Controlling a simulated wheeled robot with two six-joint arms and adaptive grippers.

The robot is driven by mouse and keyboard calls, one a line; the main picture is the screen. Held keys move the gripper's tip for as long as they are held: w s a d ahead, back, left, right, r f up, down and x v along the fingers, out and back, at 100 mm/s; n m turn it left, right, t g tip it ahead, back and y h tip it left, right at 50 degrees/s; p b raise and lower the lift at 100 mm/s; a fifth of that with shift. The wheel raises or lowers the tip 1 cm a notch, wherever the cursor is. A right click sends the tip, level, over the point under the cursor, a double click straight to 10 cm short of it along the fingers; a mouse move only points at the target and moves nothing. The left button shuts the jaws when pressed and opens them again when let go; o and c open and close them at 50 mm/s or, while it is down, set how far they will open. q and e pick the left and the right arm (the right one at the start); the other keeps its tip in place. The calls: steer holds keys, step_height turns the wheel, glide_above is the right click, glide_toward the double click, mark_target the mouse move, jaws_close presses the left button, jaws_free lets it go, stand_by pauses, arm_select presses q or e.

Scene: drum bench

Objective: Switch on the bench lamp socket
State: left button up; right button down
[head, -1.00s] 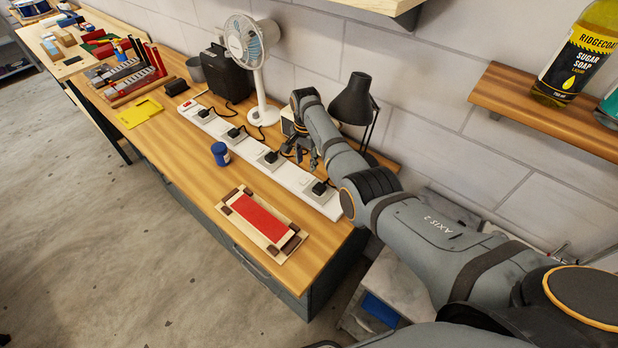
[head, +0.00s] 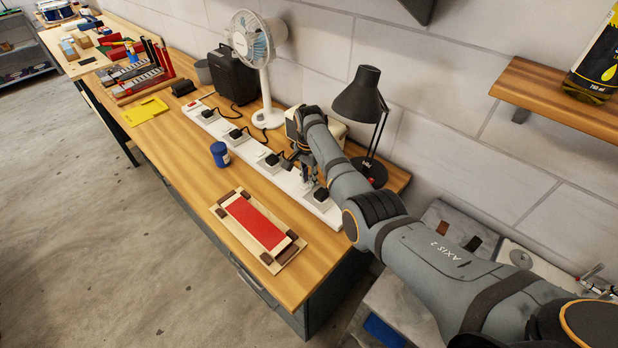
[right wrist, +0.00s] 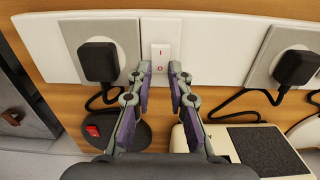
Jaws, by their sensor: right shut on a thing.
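The white socket strip (head: 262,172) runs along the back of the bench. In the right wrist view, a white rocker switch (right wrist: 166,40) with red I and O marks sits on the strip (right wrist: 215,45), right of a black plug (right wrist: 98,62). The plug's cable runs down toward the dark lamp base (right wrist: 118,135). The black bench lamp (head: 358,95) stands behind my right arm. My right gripper (head: 303,170) is at the strip, its fingertips (right wrist: 158,72) shut on the switch's lower part. I cannot tell which side of the rocker is pressed. My left gripper is not in view.
A cream box (right wrist: 245,148) stands close beside the right fingers. Another plug (right wrist: 296,67) is to the right. A white fan (head: 258,60), a blue jar (head: 219,153) and a red-topped board (head: 254,222) are on the bench. The bench front has free room.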

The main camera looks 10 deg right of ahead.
steer(key=shift+s+a+r+t+h+p, duration=0.3)
steer(key=shift+r+t+h+p, duration=0.25)
steer(key=shift+p, duration=1.3)
steer(key=shift+f+t+h+p, duration=0.25)
steer(key=shift+f+h+p, duration=0.2)
steer(key=shift+h, duration=0.2)
steer(key=shift+w, duration=0.1)
steer(key=c, duration=1.2)
jaws_free()
steer(key=shift+r, duration=0.1)
steer(key=v, duration=1.1)
steer(key=shift+a+r, duration=0.15)
steer(key=shift+r, duration=0.15)
